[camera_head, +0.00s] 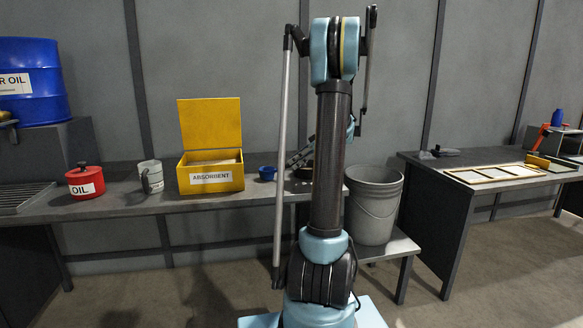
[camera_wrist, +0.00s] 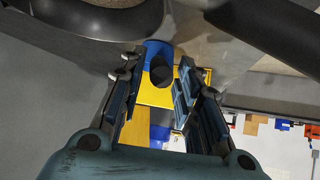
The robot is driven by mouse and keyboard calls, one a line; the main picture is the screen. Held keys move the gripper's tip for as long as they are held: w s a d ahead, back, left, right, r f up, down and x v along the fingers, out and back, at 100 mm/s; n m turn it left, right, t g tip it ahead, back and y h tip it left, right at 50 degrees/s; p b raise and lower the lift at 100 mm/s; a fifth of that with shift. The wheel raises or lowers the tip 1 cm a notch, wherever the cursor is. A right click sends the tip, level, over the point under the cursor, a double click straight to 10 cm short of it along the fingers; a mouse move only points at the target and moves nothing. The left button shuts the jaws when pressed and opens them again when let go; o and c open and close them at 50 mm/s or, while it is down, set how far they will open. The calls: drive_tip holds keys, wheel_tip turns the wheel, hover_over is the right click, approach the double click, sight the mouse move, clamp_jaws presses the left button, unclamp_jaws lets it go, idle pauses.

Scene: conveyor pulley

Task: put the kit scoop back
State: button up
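A blue round piece with a dark stub, likely the scoop (camera_wrist: 157,50), shows between and beyond my fingertips in the wrist view. My gripper (camera_wrist: 154,69) is open, with gaps to the blue piece on both sides, and I see no contact. In the head view a small blue cup-like piece (camera_head: 267,173) sits on the bench just right of the yellow absorbent box (camera_head: 211,181), probably the same thing. The box lid is raised. Yellow surfaces also show beyond my fingers. My arm hides part of the bench in the head view.
A red oil can (camera_head: 85,182) and a light mug-like can (camera_head: 151,177) stand left of the box. A grey bucket (camera_head: 373,205) stands right of my arm on a lower shelf. A second bench (camera_head: 460,160) holds a framed panel and bottles. A blue drum (camera_head: 35,85) stands far left.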

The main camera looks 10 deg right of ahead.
drive_tip(key=v, duration=0.9)
drive_tip(key=s+a+f+m+g+h, duration=0.1)
drive_tip(key=s+a+f+m+h, duration=0.15)
drive_tip(key=s+a, duration=0.6)
drive_tip(key=s+a+f+m+g+h, duration=0.15)
drive_tip(key=s+a+m, duration=0.35)
drive_tip(key=s, duration=0.6)
drive_tip(key=s+a+f+m+h, duration=0.1)
drive_tip(key=s+f+m+h, duration=0.1)
drive_tip(key=s+f, duration=0.5)
drive_tip(key=s+f+m+h, duration=0.3)
drive_tip(key=s+f, duration=0.4)
drive_tip(key=s, duration=0.6)
drive_tip(key=shift+a+f+m+t, duration=0.35)
drive_tip(key=shift+a+t, duration=0.05)
drive_tip(key=shift+t, duration=0.05)
drive_tip(key=shift+w, duration=0.1)
drive_tip(key=shift+w+f, duration=0.2)
drive_tip(key=shift+w, duration=0.2)
drive_tip(key=shift+c, duration=0.3)
